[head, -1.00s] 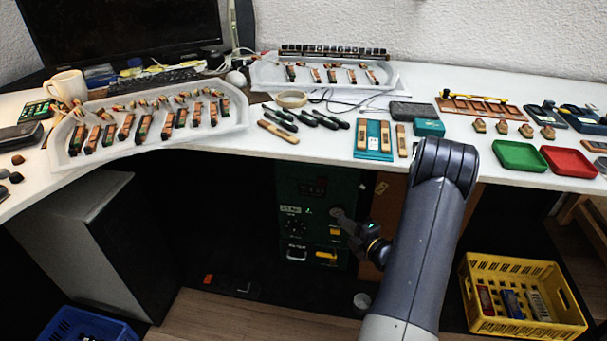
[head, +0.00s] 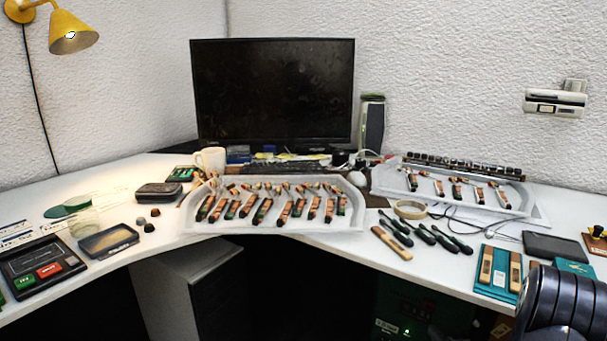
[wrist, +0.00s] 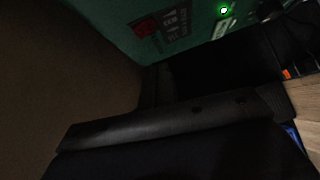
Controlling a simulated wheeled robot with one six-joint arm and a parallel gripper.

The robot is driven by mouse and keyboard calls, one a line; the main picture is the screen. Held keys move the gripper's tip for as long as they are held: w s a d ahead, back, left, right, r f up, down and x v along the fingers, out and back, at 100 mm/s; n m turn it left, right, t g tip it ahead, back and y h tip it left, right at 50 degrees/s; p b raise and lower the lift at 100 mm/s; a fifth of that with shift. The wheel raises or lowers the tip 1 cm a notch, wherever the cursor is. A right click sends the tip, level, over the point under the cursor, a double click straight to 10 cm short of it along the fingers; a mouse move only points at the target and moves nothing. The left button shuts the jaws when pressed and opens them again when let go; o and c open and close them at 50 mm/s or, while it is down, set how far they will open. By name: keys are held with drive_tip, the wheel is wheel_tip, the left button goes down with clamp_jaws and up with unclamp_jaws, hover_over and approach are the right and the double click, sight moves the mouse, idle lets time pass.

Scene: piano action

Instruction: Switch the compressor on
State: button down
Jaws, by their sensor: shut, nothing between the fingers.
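The compressor (head: 420,304) seems to be the dark green box under the desk at the lower right of the head view. A small green light glows on its front, and the lower part is cut off by the frame. In the wrist view a green panel (wrist: 178,22) fills the top, with a lit green light, a pale label and a dark red patch. I cannot make out a switch or its position.
The white desk (head: 290,228) above carries trays of piano parts, tools and a monitor (head: 272,92). In the wrist view a dark bar (wrist: 170,124) crosses the lower part, with wooden floor (wrist: 305,95) at right.

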drive_tip(key=p+v, duration=0.1)
drive_tip(key=v, duration=0.3)
drive_tip(key=shift+s, duration=0.2)
